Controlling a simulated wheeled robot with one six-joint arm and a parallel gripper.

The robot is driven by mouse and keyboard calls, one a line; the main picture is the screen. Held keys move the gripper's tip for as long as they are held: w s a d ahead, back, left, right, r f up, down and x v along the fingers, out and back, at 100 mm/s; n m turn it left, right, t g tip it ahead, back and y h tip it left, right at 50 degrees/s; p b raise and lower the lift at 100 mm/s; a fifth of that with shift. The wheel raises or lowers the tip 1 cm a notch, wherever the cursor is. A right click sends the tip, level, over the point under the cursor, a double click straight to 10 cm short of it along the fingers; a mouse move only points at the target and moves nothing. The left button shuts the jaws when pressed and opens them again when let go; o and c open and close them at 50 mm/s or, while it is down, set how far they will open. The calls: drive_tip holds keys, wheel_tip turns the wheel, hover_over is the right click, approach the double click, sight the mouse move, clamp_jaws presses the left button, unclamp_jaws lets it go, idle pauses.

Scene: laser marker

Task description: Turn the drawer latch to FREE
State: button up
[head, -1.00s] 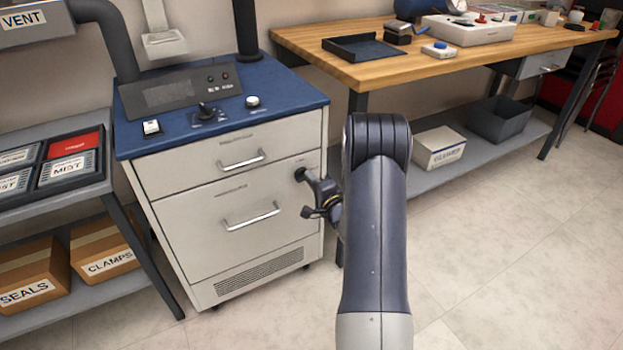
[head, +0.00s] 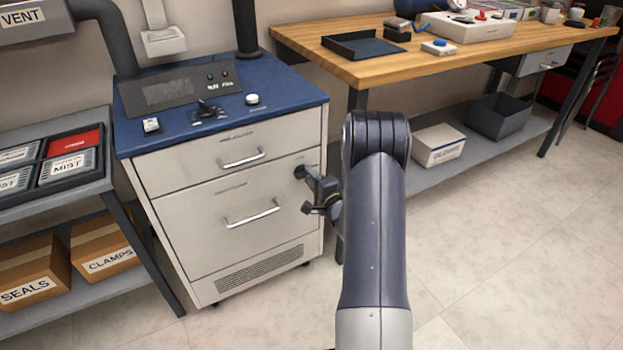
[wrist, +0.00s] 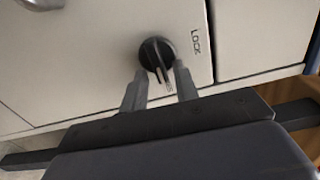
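The drawer latch (wrist: 157,52) is a round black knob with a raised grip on the pale cabinet front. In the wrist view its grip and light pointer line aim down, toward a small label (wrist: 169,86) partly hidden by a finger. The LOCK label (wrist: 196,42) is to the knob's right, off the pointer. My gripper (wrist: 160,72) is open, with one finger on each side of the knob's lower part and a gap to the grip. Whether a finger touches the knob's rim is unclear. In the head view my gripper (head: 311,190) is at the cabinet's right edge.
The cabinet (head: 205,190) has two closed drawers with bar handles (head: 252,216) and a blue top with controls. A wooden workbench (head: 400,66) stands to the right, a shelf with boxes (head: 105,250) to the left. The floor at right is clear.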

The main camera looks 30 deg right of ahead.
drive_tip(key=shift+o, duration=0.3)
drive_tip(key=s+p, duration=0.2)
drive_tip(key=s, duration=0.9)
drive_tip(key=shift+d, duration=0.15)
drive_tip(key=shift+w, duration=0.15)
drive_tip(key=w+b, duration=0.2)
drive_tip(key=w, duration=0.8)
drive_tip(key=shift+w, duration=0.35)
drive_tip(key=shift+a, duration=0.2)
